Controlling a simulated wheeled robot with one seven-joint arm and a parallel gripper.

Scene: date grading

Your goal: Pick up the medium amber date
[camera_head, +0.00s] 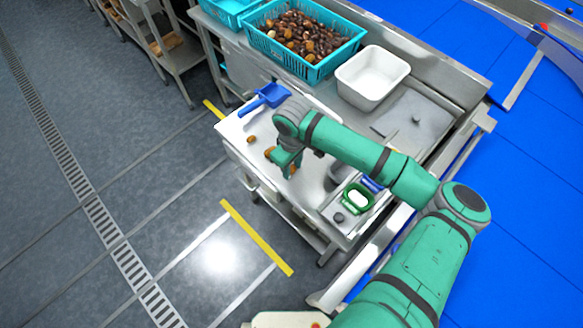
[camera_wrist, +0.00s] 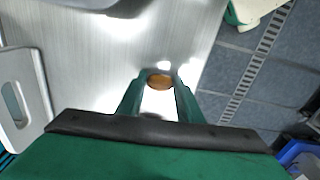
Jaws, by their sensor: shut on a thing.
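An amber-brown date (camera_wrist: 159,81) sits between the two fingertips of my gripper (camera_wrist: 159,84) in the wrist view. The fingers are shut on it, and bright steel shows behind it. In the head view my gripper (camera_head: 288,170) is low over the left part of the steel table, and an amber date (camera_head: 293,168) shows at its fingers. Another amber patch (camera_head: 269,152) shows just left of the gripper, partly hidden by it. One more brown date (camera_head: 251,140) lies on the table farther left. I cannot tell the dates' size grades or whether the held date touches the table.
A blue scoop (camera_head: 266,98) lies at the table's back left. A teal crate (camera_head: 336,62) full of dates and an empty white tub (camera_head: 372,76) stand behind. A small green container (camera_head: 357,198) is right of my gripper. The steel table (camera_head: 235,130) is mostly clear at left.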

